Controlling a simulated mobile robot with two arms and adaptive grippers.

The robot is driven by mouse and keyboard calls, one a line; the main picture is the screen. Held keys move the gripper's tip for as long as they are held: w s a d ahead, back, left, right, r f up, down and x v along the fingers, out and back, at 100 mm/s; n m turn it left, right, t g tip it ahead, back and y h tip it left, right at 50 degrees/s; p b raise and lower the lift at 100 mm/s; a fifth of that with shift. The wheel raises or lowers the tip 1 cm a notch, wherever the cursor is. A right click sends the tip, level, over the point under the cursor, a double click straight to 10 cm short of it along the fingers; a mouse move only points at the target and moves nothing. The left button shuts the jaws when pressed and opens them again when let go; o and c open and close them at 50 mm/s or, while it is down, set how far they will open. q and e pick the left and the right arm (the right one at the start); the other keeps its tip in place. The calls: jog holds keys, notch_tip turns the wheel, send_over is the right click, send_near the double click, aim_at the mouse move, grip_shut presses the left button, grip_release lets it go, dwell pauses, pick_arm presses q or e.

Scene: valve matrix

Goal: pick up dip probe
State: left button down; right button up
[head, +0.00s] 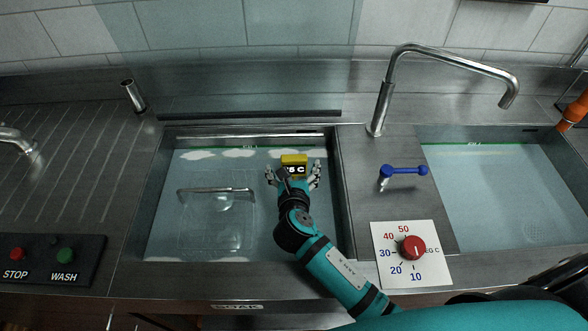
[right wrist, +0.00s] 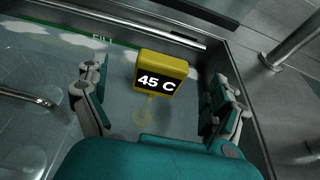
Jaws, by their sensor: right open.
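The dip probe (head: 294,159) is a yellow block with a dark display in the left sink basin; in the right wrist view the probe (right wrist: 161,72) reads "45 C". Its lower part is faint below the block, in the water. My right gripper (head: 293,176) is over the basin, reaching in from the front right. Its fingers are spread, one to each side of the probe; in the right wrist view the open gripper (right wrist: 160,100) shows clear gaps between fingers and block. No contact shows. My left gripper is not in view.
A clear container with a metal handle (head: 215,190) sits in the left basin. A tall faucet (head: 384,95), a blue lever (head: 405,171) and a red temperature dial (head: 412,248) are to the right. The right basin (head: 490,190) holds water. STOP and WASH buttons (head: 64,256) are at left.

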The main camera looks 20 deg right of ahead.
aim_at(294, 162)
jog(key=shift+x, duration=1.05)
jog(key=x, duration=0.3)
jog(key=shift+w+d, duration=0.15)
jog(key=shift+d, duration=0.15)
jog(key=shift+w+f, duration=0.1)
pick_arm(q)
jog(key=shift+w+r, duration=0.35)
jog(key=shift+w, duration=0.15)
pick_arm(e)
jog(key=shift+c, duration=0.6)
jog(key=c, duration=1.5)
